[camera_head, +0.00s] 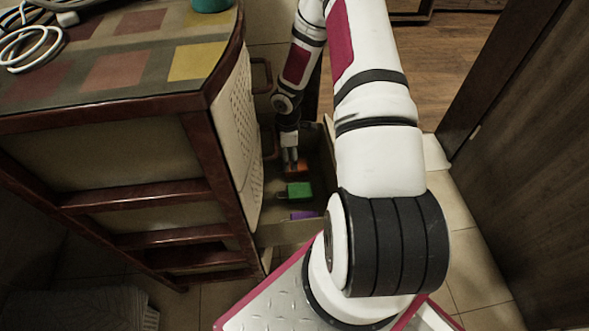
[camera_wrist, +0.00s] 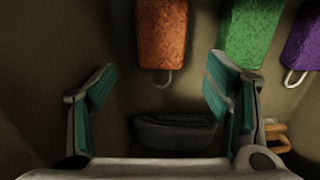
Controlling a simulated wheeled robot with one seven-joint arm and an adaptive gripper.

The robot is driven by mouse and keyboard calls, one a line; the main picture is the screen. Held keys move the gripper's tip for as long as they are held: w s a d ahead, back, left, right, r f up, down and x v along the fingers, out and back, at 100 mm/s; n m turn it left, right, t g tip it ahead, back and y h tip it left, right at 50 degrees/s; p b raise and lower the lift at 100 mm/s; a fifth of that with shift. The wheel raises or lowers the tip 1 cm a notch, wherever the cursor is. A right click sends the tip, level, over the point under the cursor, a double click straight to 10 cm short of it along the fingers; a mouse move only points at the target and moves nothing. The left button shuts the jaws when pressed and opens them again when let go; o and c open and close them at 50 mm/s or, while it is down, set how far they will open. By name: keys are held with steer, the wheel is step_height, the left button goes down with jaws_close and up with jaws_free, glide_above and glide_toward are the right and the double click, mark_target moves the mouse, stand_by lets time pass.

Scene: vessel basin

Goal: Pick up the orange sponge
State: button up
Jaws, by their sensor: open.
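The orange sponge (camera_wrist: 162,32) lies at the top of the wrist view, with a small loop at its near end. It also shows in the head view (camera_head: 300,167), partly hidden by my gripper (camera_head: 290,160). It lies in an open drawer (camera_head: 285,232). In the wrist view my gripper (camera_wrist: 158,95) is open, with its two teal-padded fingers apart and nothing between them. The sponge is beyond the fingertips, roughly in line with the gap between them. I cannot tell the height between fingers and sponge.
A green sponge (camera_wrist: 251,35) and a purple sponge (camera_wrist: 308,42) lie to the right of the orange one. A dark rolled item (camera_wrist: 175,132) lies below the gap. The drawer walls are close around my gripper. A cabinet (camera_head: 120,150) stands to the left.

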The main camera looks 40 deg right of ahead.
steer(key=shift+s+d+f+b, duration=0.1)
steer(key=shift+f+b, duration=0.6)
steer(key=shift+f, duration=0.95)
steer(key=shift+s+d+f+b, duration=0.1)
steer(key=shift+f+b, duration=0.6)
steer(key=shift+f, duration=0.9)
steer(key=c, duration=1)
